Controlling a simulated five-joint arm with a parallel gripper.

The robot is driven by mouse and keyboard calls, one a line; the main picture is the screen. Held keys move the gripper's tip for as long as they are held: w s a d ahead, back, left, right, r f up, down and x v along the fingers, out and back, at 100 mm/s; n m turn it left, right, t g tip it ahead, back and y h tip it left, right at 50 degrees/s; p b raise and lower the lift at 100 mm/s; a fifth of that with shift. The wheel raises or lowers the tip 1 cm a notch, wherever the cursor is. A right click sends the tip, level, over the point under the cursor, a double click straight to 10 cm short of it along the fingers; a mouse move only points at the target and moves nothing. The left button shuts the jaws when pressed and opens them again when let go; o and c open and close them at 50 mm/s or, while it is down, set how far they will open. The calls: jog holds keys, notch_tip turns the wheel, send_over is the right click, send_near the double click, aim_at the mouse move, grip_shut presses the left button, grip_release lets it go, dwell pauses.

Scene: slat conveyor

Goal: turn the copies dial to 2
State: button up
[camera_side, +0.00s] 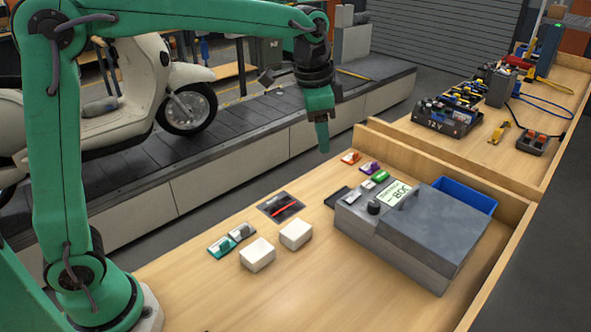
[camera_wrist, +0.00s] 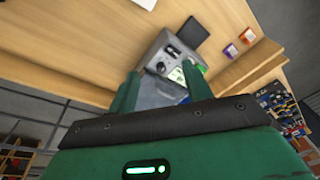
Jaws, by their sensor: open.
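The grey machine (camera_side: 415,240) sits on the wooden bench, with a sloped control panel at its left end. A round black dial (camera_side: 373,207) stands on the panel beside a pale display (camera_side: 396,194); a green part (camera_side: 380,176) shows at the panel's far end. The dial also shows in the wrist view (camera_wrist: 173,51), small. Its setting is too small to read. My gripper (camera_side: 322,148) is open and empty, pointing down, above and beyond the panel, apart from the dial. In the wrist view its green fingers (camera_wrist: 163,86) cover part of the machine.
Two white blocks (camera_side: 277,245), small packets (camera_side: 231,241) and a dark tray (camera_side: 281,206) lie left of the machine. A blue bin (camera_side: 465,196) is behind it. Orange (camera_side: 351,158) and purple (camera_side: 369,168) items lie near the far bench edge. A conveyor carrying a scooter runs behind.

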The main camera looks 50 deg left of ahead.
jog(key=s+a+r+n, duration=0.1)
jog(key=s+a, duration=0.1)
jog(key=s, duration=0.2)
jog(key=s+a+r+n+t, duration=0.1)
jog(key=s+a+n, duration=0.1)
jog(key=s, duration=0.3)
jog(key=shift+a, duration=0.25)
jog(key=shift+r, duration=0.1)
dwell(0.3)
jog(key=s+a+f+n+t, duration=0.1)
jog(key=s+a+f+n, duration=0.1)
jog(key=s, duration=0.5)
jog(key=s+a+f+n+t, duration=0.1)
jog(key=s+a+f+n, duration=0.1)
jog(key=s, duration=0.5)
jog(key=shift+s+a+f+n+t, duration=0.15)
jog(key=shift+a+f+n+t, duration=0.15)
jog(key=shift+f+n, duration=0.15)
